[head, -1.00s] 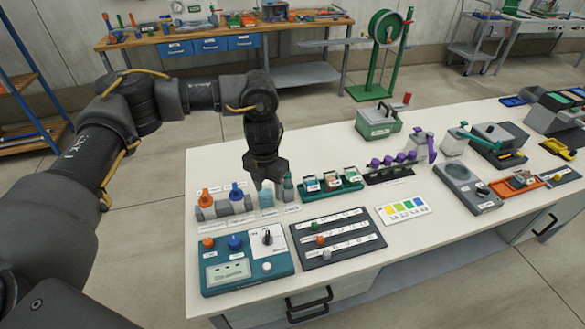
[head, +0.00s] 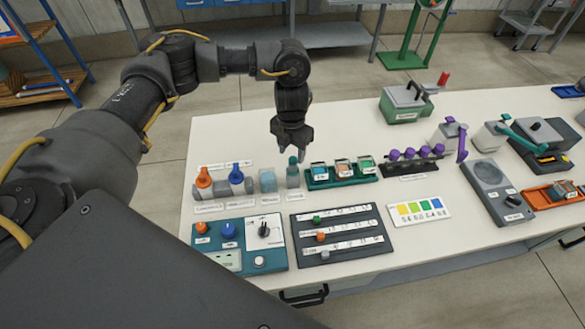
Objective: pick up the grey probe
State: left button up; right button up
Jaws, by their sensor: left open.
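My left gripper (head: 293,150) points down over the back of the white table, open and empty. Its fingertips appear just above and behind the teal-topped piece (head: 293,172), and I cannot tell whether they touch it. To its left in the same labelled row are a pale grey-blue block (head: 268,182), a blue-topped piece (head: 237,177) and an orange-topped piece (head: 204,181), the last two upright in grey holders. I cannot single out a grey probe with certainty; the labels are too small to read. My right gripper is not in view.
A teal control box (head: 240,245) and a dark slider panel (head: 340,235) lie in front of the row. A green tray of small jars (head: 342,182) and a rack with purple knobs (head: 412,165) stand to the right. Bare tabletop (head: 230,135) lies behind the row.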

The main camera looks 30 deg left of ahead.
aim_at(293, 160)
pick_arm(q)
jog(key=shift+w+f, duration=0.25)
jog(key=shift+f, duration=0.3)
jog(key=shift+s+f, duration=0.2)
jog(key=shift+f, duration=0.05)
jog(key=f, duration=0.3)
jog(key=shift+w+d+f+p, duration=0.15)
jog(key=shift+d+f+p, duration=0.05)
jog(key=shift+f+p, duration=0.15)
jog(key=shift+f, duration=0.45)
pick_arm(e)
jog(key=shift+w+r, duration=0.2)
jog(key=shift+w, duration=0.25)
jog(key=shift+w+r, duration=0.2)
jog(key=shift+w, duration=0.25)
pick_arm(q)
jog(key=shift+r, duration=0.1)
jog(key=c, duration=0.6)
grip_shut()
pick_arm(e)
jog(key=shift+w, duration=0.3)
